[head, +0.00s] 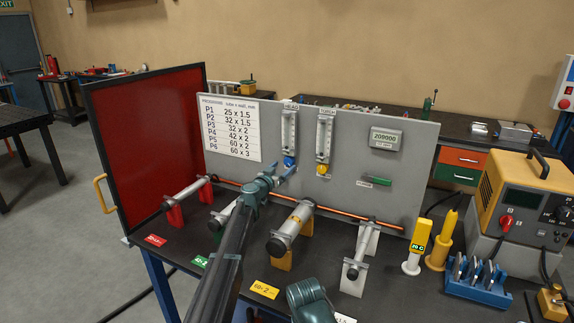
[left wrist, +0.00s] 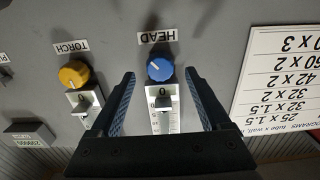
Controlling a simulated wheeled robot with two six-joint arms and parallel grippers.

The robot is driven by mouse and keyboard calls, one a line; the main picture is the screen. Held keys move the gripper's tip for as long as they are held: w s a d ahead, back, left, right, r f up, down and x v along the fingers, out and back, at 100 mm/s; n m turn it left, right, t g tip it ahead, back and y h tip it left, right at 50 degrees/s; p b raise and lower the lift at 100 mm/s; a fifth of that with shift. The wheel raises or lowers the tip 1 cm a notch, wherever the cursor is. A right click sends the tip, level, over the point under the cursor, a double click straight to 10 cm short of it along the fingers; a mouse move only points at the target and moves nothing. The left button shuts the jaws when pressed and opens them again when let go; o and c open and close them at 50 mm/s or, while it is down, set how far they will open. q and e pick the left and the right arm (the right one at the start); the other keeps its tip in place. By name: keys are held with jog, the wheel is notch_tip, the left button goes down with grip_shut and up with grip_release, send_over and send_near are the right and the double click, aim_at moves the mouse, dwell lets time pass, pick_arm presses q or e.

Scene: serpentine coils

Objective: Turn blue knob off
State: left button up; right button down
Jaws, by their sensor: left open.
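The blue knob (head: 289,161) sits at the lower end of the HEAD flow gauge (head: 290,130) on the grey panel. In the left wrist view, which shows the panel upside down, the blue knob (left wrist: 159,69) is beside the HEAD label (left wrist: 158,36). My left gripper (head: 282,171) is open in front of the panel, just below the knob in the head view. In the left wrist view its two fingers (left wrist: 160,76) stand apart on either side of the knob, with no contact visible. The knob's exact setting is too small to tell.
A yellow knob (left wrist: 74,73) under the TORCH gauge (head: 325,138) is close by, outside the fingers. A copper tube (head: 350,214) and several roller supports stand below the panel. A red screen (head: 150,140) stands left; a yellow welding unit (head: 520,195) stands right.

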aim_at(288, 163)
pick_arm(q)
jog(key=x, duration=0.4)
jog(key=shift+w, duration=0.1)
grip_shut()
